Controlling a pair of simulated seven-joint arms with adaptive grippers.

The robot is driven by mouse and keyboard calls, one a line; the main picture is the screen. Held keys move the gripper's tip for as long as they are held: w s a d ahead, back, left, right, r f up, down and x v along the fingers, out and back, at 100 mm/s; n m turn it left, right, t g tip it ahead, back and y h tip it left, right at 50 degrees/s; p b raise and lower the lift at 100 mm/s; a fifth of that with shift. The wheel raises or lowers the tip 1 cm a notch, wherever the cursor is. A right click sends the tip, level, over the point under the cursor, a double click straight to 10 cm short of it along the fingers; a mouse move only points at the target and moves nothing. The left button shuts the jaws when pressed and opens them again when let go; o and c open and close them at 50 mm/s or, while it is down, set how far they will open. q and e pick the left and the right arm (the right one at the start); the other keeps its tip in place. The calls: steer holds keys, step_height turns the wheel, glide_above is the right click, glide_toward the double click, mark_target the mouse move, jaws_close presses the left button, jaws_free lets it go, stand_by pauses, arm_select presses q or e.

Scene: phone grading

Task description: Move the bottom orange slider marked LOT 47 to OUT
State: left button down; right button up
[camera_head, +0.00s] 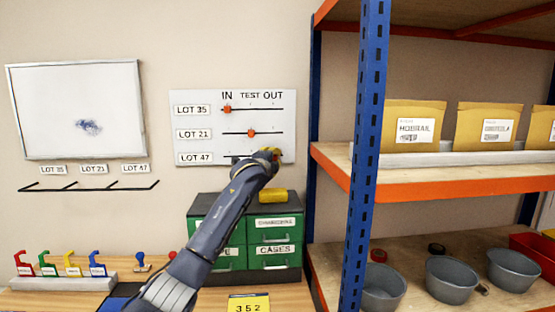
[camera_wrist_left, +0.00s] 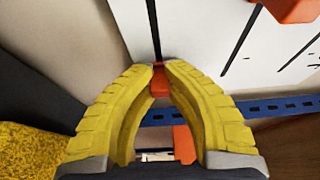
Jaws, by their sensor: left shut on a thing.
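The white board (camera_head: 182,124) on the wall has three black tracks under the labels IN, TEST and OUT. The LOT 47 slider is hidden by my left gripper (camera_head: 271,153) in the head view, where the gripper is near the OUT end of the bottom track. In the left wrist view the yellow fingers (camera_wrist_left: 160,66) are closed on the small orange slider (camera_wrist_left: 160,82), which is at the near end of its black track. The LOT 35 slider (camera_head: 227,109) is at IN; the LOT 21 slider (camera_head: 251,132) is at TEST. My right gripper is not in view.
Green drawers (camera_head: 274,236) stand below the board with a yellow object (camera_head: 273,196) on top. A blue shelf post (camera_head: 366,150) rises to the right, with envelopes and grey bowls on its shelves. A whiteboard (camera_head: 45,135) hangs at left.

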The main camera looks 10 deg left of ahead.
arm_select(q)
steer(key=c, duration=1.6)
jaws_free()
steer(key=shift+d, duration=0.45)
steer(key=o, duration=0.3)
steer(key=shift+a, duration=0.15)
steer(key=shift+s+a, duration=0.3)
steer(key=shift+s, duration=1.7)
steer(key=shift+s+a, duration=0.35)
steer(key=shift+s, duration=1.6)
steer(key=shift+s+a, duration=0.3)
steer(key=shift+s, duration=1.7)
